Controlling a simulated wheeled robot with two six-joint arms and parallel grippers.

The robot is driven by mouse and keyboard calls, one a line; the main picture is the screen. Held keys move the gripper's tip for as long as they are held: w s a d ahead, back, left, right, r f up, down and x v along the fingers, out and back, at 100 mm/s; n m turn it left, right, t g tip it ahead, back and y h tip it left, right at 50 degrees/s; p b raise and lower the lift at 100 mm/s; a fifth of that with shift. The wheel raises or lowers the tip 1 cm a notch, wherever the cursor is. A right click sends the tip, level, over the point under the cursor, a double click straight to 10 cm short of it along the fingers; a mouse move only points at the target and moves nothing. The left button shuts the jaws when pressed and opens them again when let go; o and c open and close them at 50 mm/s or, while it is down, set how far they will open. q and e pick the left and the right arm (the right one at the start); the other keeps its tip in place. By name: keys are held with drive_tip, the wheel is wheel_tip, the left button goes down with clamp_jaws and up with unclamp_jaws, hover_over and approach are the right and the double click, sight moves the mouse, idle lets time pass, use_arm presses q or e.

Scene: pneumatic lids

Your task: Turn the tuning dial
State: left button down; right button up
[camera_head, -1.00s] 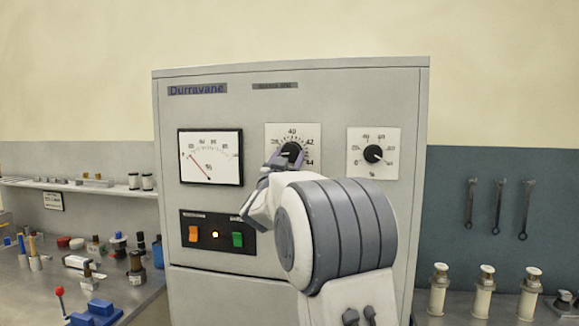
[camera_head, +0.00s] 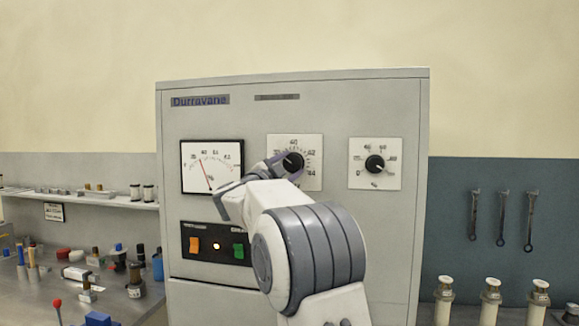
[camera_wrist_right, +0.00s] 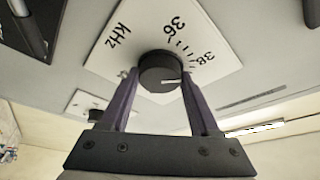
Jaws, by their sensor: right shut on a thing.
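The tuning dial (camera_head: 293,161) is a round black knob on a white kHz scale plate (camera_head: 313,143), in the middle of the grey cabinet's upper front. It fills the centre of the right wrist view (camera_wrist_right: 160,70), where its white mark points right, past the 38. My right gripper (camera_head: 287,168) is shut on the knob, with one purple finger on each side. The gripper also shows in the wrist view (camera_wrist_right: 158,80). The analog meter (camera_head: 212,166) left of the dial has a red needle standing left of upright. My left gripper is not in view.
A second black knob (camera_head: 375,163) sits right of the dial. Below the meter, a black panel (camera_head: 216,260) carries an orange switch (camera_head: 194,245), a lit lamp and a green switch (camera_head: 238,251). Benches with small parts flank the cabinet (camera_head: 170,125).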

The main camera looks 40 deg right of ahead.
drive_tip(key=shift+m, duration=0.3)
drive_tip(key=o, duration=1.4)
drive_tip(key=shift+c, duration=0.2)
drive_tip(key=shift+s+a+f+b, duration=0.2)
drive_tip(key=shift+a+b, duration=0.1)
drive_tip(key=shift+a, duration=0.15)
drive_tip(key=b+v, duration=0.3)
drive_tip(key=v, duration=0.6)
drive_tip(key=shift+a+b, duration=0.3)
drive_tip(key=shift+r, duration=0.1)
